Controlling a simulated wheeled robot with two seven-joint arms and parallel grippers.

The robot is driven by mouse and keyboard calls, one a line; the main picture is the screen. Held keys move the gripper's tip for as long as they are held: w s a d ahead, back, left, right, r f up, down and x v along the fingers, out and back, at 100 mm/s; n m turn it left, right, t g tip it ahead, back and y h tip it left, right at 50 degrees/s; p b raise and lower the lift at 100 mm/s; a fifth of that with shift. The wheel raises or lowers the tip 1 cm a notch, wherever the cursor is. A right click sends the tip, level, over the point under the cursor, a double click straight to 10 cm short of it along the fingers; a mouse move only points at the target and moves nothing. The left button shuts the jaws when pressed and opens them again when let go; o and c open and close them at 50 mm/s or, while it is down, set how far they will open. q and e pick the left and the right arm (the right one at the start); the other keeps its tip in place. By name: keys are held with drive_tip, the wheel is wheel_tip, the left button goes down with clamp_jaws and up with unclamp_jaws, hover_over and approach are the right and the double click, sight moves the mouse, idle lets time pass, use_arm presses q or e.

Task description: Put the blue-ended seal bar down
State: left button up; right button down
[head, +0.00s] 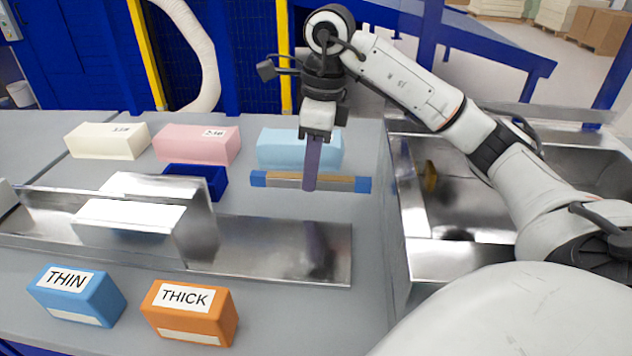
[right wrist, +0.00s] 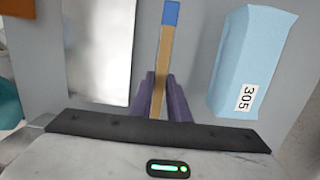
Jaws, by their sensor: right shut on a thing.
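The blue-ended seal bar (head: 345,183) is a long tan and grey strip with a blue block at each end. It lies left to right in the head view, in front of the light blue foam block. My right gripper (head: 311,180) points down with its purple fingers shut around the middle of the bar. In the right wrist view the bar (right wrist: 161,62) runs between the two fingers (right wrist: 160,98), one blue end showing at the top. I cannot tell whether the bar touches the table or hangs just above it. My left gripper is not in view.
Cream (head: 107,141), pink (head: 197,144) and light blue (head: 300,148) foam blocks stand along the back. THIN (head: 75,295) and THICK (head: 190,311) blocks sit in front. A metal bin (head: 455,258) is right.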

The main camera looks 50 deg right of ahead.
wheel_tip(320, 180, down, 4)
drive_tip(key=shift+r, duration=0.1)
idle(0.4)
drive_tip(key=c, duration=1.7)
unclamp_jaws()
drive_tip(key=shift+f, duration=0.2)
